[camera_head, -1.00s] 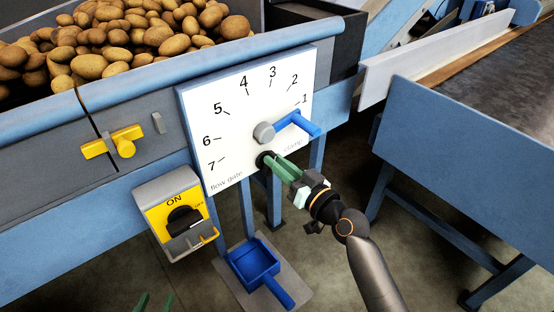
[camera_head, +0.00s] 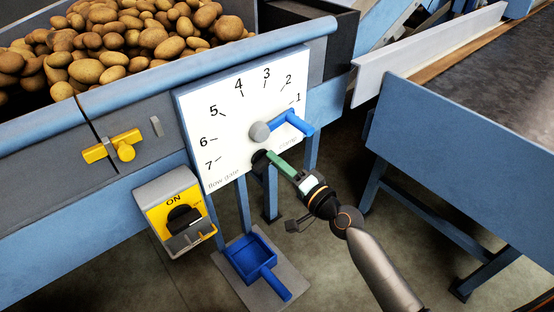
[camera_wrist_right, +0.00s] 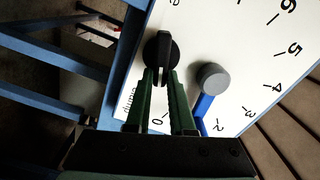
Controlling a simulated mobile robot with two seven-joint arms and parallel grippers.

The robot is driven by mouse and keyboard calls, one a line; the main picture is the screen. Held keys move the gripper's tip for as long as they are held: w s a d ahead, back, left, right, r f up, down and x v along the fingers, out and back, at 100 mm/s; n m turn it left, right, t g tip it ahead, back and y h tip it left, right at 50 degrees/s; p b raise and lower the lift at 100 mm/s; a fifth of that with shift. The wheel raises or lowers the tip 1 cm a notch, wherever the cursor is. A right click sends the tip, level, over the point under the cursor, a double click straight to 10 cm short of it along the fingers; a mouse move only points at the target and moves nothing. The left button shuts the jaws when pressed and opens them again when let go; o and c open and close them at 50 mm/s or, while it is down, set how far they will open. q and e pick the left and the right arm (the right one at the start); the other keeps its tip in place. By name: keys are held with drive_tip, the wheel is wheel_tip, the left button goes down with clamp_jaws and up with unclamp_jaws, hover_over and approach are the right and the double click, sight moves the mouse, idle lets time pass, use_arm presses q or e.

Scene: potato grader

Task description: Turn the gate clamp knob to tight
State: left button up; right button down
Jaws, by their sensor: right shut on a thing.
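The black clamp knob (camera_head: 259,157) is on the lower part of the white dial plate (camera_head: 222,122), beside the printed word "clamp". My right gripper (camera_head: 270,160) reaches it from the lower right, with its green fingers shut on the knob. In the right wrist view the black knob (camera_wrist_right: 160,48) has a raised grip bar, and the fingertips of my right gripper (camera_wrist_right: 160,75) close on either side of it. The fingers hide part of the knob. I cannot read a tight mark. My left gripper is not in view.
A blue flow gate lever (camera_head: 297,124) on a grey hub sits just above the knob, pointing near 1. A yellow switch box (camera_head: 170,212), a yellow latch (camera_head: 122,147) and a blue scoop (camera_head: 252,262) are nearby. Potatoes (camera_head: 130,40) fill the hopper behind.

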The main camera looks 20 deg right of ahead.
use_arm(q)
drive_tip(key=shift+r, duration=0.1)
use_arm(e)
drive_tip(key=shift+d+f+m, duration=0.1)
drive_tip(key=shift+f+m, duration=0.05)
drive_tip(key=shift+m, duration=0.8)
drive_tip(key=shift+f+m, duration=0.1)
drive_tip(key=shift+m, duration=0.85)
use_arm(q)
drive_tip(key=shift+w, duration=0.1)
use_arm(e)
drive_tip(key=c, duration=0.8)
unclamp_jaws()
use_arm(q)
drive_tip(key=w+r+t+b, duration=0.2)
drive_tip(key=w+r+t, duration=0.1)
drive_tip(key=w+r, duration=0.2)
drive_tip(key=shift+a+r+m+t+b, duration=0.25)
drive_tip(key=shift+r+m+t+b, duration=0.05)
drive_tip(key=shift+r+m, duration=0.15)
use_arm(e)
drive_tip(key=shift+v, duration=6.2)
